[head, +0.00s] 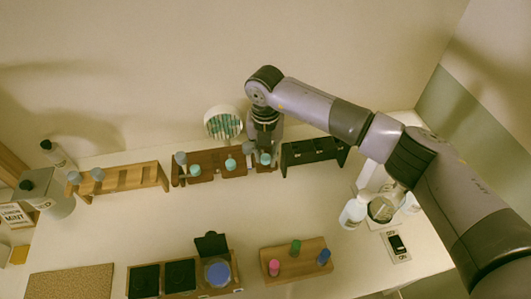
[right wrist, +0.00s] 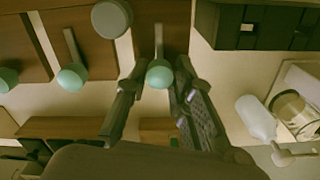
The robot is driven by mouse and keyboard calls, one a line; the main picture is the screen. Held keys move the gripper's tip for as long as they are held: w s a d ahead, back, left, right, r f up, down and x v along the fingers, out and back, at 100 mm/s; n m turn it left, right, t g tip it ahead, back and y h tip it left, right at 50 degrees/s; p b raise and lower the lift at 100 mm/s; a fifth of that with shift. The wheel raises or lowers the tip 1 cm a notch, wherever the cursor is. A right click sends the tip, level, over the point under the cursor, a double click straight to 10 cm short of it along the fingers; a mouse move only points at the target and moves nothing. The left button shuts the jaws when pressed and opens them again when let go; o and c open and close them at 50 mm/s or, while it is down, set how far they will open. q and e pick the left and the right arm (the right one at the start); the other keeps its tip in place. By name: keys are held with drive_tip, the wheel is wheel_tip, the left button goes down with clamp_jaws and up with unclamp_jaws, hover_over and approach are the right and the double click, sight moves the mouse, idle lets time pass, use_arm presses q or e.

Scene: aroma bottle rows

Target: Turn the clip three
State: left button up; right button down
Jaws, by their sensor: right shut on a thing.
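A brown wooden rack (head: 212,161) stands at the back of the table, with a row of teal-knobbed clips: a left one (head: 195,170), a middle one (head: 230,163) and a right one (head: 265,158). My right gripper (head: 264,142) is over the rack's right end. In the right wrist view its fingers (right wrist: 160,66) stand on both sides of the right clip's teal knob (right wrist: 159,77), shut on that clip. The clip's thin stem points up in that picture. Two other teal knobs show to the left there. My left gripper is not in view.
A black rack (head: 315,152) stands close to the right of the brown one, and a lighter wooden rack (head: 120,180) to the left. A round striped object (head: 223,123) is behind. White bottles (head: 352,213) stand at right. The table middle is clear.

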drive_tip(key=shift+f+n+b, duration=0.2)
drive_tip(key=shift+n+b, duration=0.3)
drive_tip(key=shift+b, duration=0.45)
drive_tip(key=n+b, duration=0.9)
drive_tip(key=b, duration=0.3)
drive_tip(key=shift+b, duration=0.35)
drive_tip(key=n+b, duration=0.2)
drive_tip(key=n, duration=0.1)
drive_tip(key=shift+n+b, duration=0.35)
drive_tip(key=shift+n, duration=0.05)
drive_tip(key=shift+r+n+b, duration=0.2)
drive_tip(key=shift+n+b, duration=0.65)
drive_tip(key=shift+n, duration=1.15)
drive_tip(key=c, duration=1.4)
unclamp_jaws()
